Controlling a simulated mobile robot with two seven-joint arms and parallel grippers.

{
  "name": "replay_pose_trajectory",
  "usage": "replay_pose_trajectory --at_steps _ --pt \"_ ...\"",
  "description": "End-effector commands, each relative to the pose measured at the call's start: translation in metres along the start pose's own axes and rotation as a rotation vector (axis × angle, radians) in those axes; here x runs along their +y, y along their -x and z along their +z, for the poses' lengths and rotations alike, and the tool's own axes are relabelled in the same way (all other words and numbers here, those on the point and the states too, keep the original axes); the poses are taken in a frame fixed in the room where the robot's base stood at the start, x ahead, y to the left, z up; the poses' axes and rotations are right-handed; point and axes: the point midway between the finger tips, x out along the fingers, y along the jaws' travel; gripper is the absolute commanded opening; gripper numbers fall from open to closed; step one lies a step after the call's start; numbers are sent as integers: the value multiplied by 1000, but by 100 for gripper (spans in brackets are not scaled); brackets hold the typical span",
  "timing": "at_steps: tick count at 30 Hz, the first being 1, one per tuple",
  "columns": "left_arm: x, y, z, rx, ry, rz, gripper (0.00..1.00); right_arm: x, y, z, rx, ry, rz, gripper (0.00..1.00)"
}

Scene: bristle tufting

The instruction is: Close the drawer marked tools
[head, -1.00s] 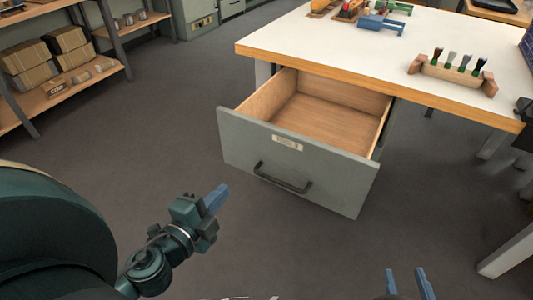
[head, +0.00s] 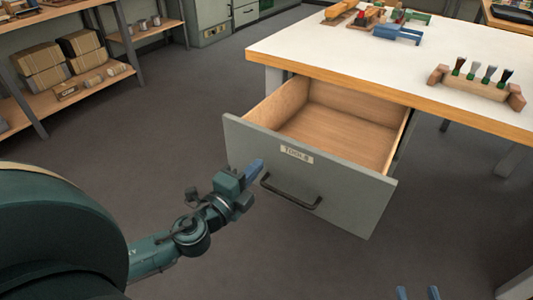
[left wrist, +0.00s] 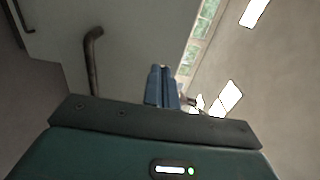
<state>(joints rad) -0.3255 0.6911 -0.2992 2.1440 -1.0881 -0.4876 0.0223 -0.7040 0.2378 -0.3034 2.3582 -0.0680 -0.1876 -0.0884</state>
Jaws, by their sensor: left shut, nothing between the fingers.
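The grey drawer (head: 335,190) marked tools is pulled out under the workbench, and its wooden inside looks empty. Its label (head: 297,154) is on the upper front, and a dark bar handle (head: 290,192) is below it. My left gripper (head: 256,168) is shut and empty, just in front of the drawer front, left of the handle. In the left wrist view its blue fingers (left wrist: 162,88) are together, with the handle (left wrist: 92,60) to their left. I cannot tell whether they touch the front. My right gripper (head: 418,294) shows only its two fingertips, spread apart, at the bottom edge.
The white-topped workbench (head: 390,60) has a wooden edge above the drawer. On it stand a wooden rack of brushes (head: 474,86) and a blue tool (head: 397,33). A shelf with boxes (head: 75,100) is at the left. The floor before the drawer is clear.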

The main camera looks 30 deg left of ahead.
Motion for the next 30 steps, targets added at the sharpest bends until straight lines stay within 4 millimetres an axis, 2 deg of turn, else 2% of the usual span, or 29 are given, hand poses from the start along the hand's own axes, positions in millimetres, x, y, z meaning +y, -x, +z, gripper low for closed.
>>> replay_pose_trajectory --at_steps 1,6,12,30 --pt "-2 -10 0 0 -1 -4 0 0 0 0 -7 -2 0 36" --pt "-1 -33 0 -1 -1 -2 0 0 1 0 -17 -5 0 36" --pt "0 -49 0 -1 0 1 0 0 1 1 -19 -6 -1 36" --pt "0 -58 0 -1 2 1 0 1 1 1 -21 -7 0 36"
